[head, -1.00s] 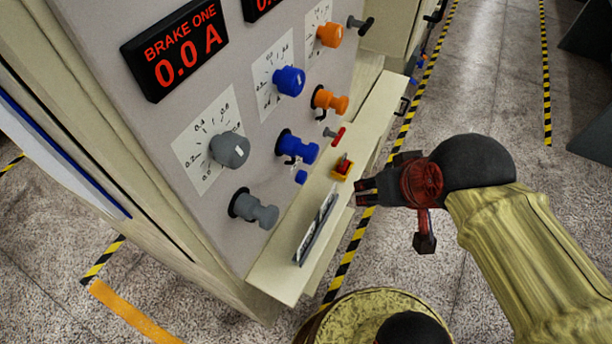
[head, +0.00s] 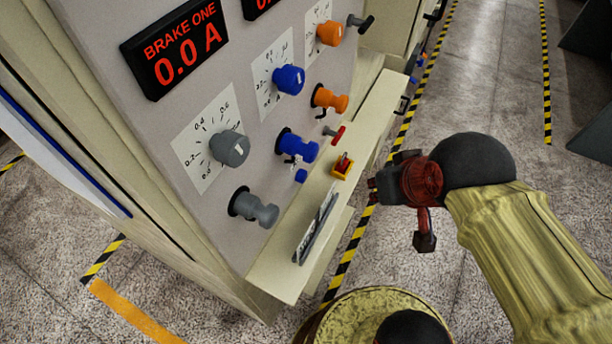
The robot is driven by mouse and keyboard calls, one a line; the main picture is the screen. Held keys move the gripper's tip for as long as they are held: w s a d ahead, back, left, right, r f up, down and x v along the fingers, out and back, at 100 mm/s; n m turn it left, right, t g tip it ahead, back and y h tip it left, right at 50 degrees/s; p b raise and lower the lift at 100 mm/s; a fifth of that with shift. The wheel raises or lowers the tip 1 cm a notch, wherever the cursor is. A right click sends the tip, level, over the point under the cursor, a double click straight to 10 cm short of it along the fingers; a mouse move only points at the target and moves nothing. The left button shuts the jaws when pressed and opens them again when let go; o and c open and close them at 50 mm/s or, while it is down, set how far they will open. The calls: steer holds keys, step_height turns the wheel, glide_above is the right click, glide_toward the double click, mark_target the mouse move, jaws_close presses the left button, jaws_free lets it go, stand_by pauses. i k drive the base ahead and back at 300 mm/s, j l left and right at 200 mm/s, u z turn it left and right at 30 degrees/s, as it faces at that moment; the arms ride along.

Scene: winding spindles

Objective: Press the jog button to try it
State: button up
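The control panel (head: 245,115) carries a small blue button (head: 301,176) low down, below the blue knob-handle (head: 297,147). No readable label shows which control is the jog button. A red switch in a yellow housing (head: 343,167) sits on the ledge, and a red-tipped lever (head: 335,133) is just above it. My gripper (head: 373,190) is to the right of the ledge, pointing left toward the panel, apart from every control. Its fingertips are small and dark, so I cannot tell how far they are open. Nothing is visible in it.
The brake one display (head: 175,50) reads 0.0 A. Grey (head: 229,149), blue (head: 289,80) and orange (head: 330,34) dials stand out from the panel, with handles below them. A dark-framed plate (head: 316,228) lies on the ledge (head: 278,272).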

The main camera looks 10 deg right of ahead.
mark_target(301, 175)
steer(key=k+j, duration=0.15)
steer(key=k, duration=0.4)
steer(key=k+j, duration=0.2)
steer(key=k, duration=0.35)
